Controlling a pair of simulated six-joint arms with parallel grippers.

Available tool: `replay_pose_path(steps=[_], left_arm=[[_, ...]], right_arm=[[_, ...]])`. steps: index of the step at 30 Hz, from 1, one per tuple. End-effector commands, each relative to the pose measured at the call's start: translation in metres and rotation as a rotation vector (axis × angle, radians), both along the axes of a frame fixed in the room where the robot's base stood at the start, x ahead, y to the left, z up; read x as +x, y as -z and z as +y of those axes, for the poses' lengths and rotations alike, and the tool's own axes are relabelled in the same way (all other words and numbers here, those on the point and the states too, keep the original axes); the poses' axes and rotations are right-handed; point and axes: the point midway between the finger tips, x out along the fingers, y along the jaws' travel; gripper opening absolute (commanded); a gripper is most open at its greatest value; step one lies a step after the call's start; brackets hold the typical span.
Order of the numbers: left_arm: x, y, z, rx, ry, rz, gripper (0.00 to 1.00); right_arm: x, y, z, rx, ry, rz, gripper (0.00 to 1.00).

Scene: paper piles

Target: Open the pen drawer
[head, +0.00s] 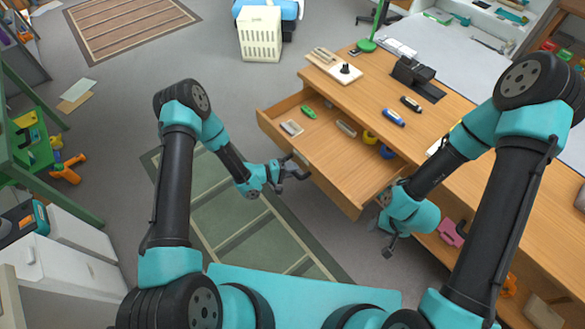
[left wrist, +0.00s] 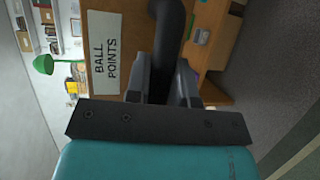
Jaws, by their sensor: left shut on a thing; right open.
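The wooden pen drawer (head: 335,166) is pulled out from the desk in the head view, and its inside shows. Its front carries a white label reading "BALL POINTS" (left wrist: 106,52) in the left wrist view. A dark handle (left wrist: 170,22) stands out from the front beside the label. My left gripper (head: 297,172) is at the drawer front, shut on the handle; its fingers (left wrist: 162,80) sit either side of the dark bar. My right gripper (head: 388,244) is open and empty, below the drawer's right corner.
The drawer holds a green item (head: 308,112), a grey block (head: 291,128), and yellow and blue round items. A blue item (head: 393,117) and a black stand (head: 416,78) are on the wooden desk (head: 470,150).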

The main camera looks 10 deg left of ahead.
Motion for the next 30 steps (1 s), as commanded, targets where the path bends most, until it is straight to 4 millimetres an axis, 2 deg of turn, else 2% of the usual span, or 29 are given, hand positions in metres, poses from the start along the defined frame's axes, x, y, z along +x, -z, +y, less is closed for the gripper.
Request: replay_pose_path(steps=[4, 5, 12, 23, 30], left_arm=[[0.000, 0.000, 0.000, 0.000, 0.001, -0.001, 0.00], [0.000, 0.000, 0.000, 0.000, 0.001, -0.001, 0.25], [0.000, 0.000, 0.000, 0.000, 0.000, -0.001, 0.47], [-0.001, -0.001, 0.005, 0.000, -0.002, 0.000, 0.47], [-0.013, -0.007, 0.032, 0.000, -0.004, 0.000, 0.47]], right_arm=[[0.000, 0.000, 0.000, 0.000, 0.000, 0.000, 0.43], [0.000, 0.000, 0.000, 0.000, 0.000, 0.000, 0.43], [0.000, 0.000, 0.000, 0.000, 0.000, 0.000, 0.43], [0.000, 0.000, 0.000, 0.000, 0.000, 0.000, 0.43], [0.000, 0.000, 0.000, 0.000, 0.000, 0.000, 0.43]])
